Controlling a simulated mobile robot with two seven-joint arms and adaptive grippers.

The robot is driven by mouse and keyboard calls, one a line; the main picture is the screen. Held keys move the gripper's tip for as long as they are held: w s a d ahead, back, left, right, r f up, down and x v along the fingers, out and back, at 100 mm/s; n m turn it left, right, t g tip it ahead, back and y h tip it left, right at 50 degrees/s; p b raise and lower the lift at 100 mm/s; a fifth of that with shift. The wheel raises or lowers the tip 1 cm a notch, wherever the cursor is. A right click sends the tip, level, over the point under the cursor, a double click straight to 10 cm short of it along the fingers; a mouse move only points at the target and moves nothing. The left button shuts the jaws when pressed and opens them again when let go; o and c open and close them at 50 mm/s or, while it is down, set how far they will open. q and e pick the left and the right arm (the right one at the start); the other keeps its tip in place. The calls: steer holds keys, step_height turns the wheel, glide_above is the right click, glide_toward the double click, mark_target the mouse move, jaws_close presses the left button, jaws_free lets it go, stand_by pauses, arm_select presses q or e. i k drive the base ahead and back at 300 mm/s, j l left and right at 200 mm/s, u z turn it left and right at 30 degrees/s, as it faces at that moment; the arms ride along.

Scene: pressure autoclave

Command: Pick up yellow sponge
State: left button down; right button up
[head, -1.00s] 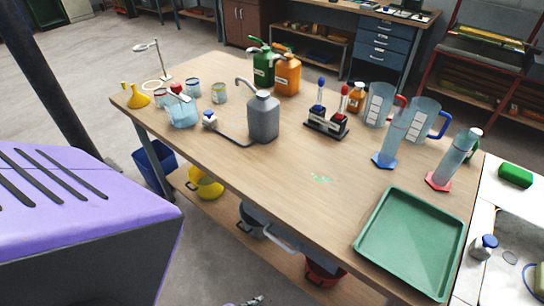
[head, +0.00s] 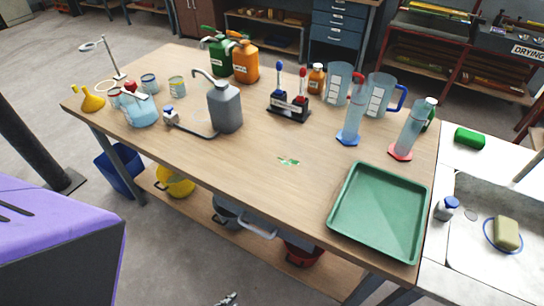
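The yellow sponge (head: 506,234) is a dull yellow block at the right side of the head view. It lies within a thin blue ring, which looks like the rim of a dish, in the pale sink area of the white counter. No gripper is clearly visible, and nothing touches the sponge. A small metallic piece shows at the bottom edge of the view, but I cannot tell what it is.
The table's front middle is mostly clear.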

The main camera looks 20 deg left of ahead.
mark_target(505, 232)
steer(key=i+l+z, duration=0.1)
steer(key=z, duration=1.1)
steer(key=i+l, duration=0.1)
steer(key=l, duration=0.15)
steer(key=i+u, duration=0.05)
